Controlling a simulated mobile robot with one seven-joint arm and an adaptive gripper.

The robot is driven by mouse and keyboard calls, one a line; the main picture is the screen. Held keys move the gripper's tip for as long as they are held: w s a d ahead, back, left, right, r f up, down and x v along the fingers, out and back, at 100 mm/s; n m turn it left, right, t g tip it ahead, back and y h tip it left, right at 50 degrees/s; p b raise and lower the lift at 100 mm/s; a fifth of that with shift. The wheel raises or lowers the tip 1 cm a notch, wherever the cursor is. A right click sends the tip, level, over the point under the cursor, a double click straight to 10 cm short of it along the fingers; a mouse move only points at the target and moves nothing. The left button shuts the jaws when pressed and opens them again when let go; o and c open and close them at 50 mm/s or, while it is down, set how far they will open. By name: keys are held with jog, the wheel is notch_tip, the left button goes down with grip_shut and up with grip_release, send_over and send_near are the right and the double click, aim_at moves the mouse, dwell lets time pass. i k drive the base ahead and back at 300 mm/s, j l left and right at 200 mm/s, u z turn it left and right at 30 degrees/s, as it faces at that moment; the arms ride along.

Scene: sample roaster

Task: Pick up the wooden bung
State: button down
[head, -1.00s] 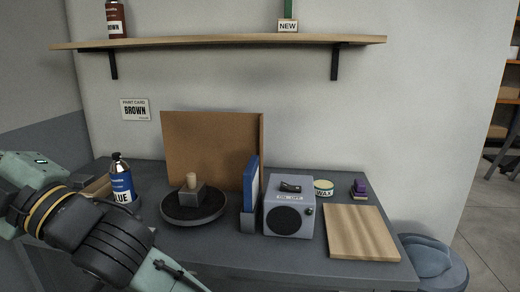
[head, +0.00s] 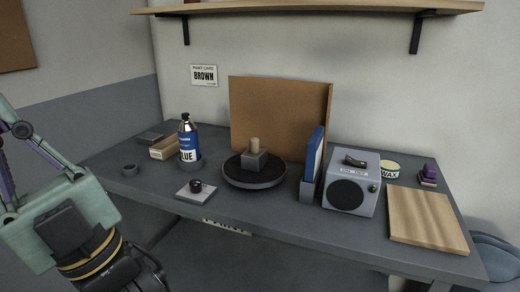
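The wooden bung appears to be the small pale wooden cylinder (head: 255,145) standing upright on a grey block (head: 254,161). The block sits on a round dark turntable (head: 255,178) near the middle of the bench; whether the bung's lower end is in a hole cannot be seen. My gripper (head: 148,268) is at the lower left, partly cut off by the bottom edge, in front of the bench and well apart from the bung. Its fingers are not clear, so I cannot see whether it is open.
A blue-labelled bottle (head: 189,143), wooden box (head: 164,149), dark ring (head: 130,170) and black-knobbed plate (head: 195,189) stand left. A brown board (head: 278,112) rises behind the turntable. Right are a blue panel (head: 312,160), grey speaker-like box (head: 351,184), wax tin (head: 390,170) and wooden board (head: 428,219).

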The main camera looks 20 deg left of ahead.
aim_at(255, 142)
jog(key=i+l+u, duration=0.25)
jog(key=u, duration=0.15)
jog(key=i+l+u, duration=0.2)
jog(key=l+u, duration=0.2)
jog(key=i+l+u, duration=0.1)
jog(key=l+u, duration=0.3)
